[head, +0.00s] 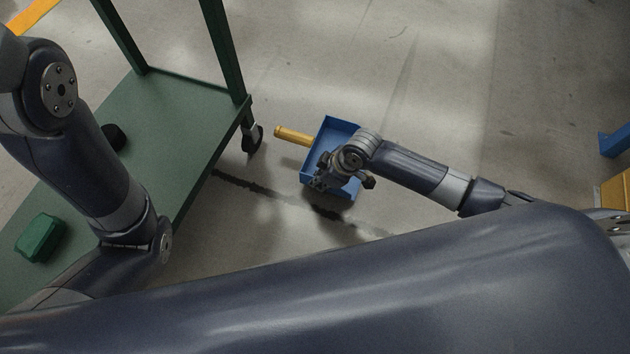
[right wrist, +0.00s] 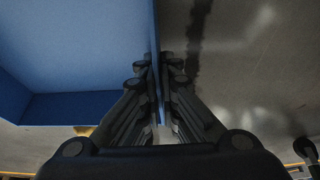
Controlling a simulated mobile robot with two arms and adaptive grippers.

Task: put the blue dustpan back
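The blue dustpan (head: 341,130) with a yellow handle (head: 293,136) is right of the green cart in the head view, its handle pointing left toward the cart. My right gripper (head: 322,184) is at the near side of the pan. In the right wrist view the two black fingers (right wrist: 158,66) lie close on either side of a thin wall of the dustpan (right wrist: 75,50), shut on it. Whether the pan rests on the floor or hangs just above it, I cannot tell. My left arm shows at the left, but its gripper is out of view.
The green cart (head: 175,105) stands at the left on wheels; a green box (head: 40,238) and a dark object (head: 114,137) are on its shelf. A dark streak marks the floor. Blue and yellow items (head: 615,190) are at the right edge. Floor beyond the pan is clear.

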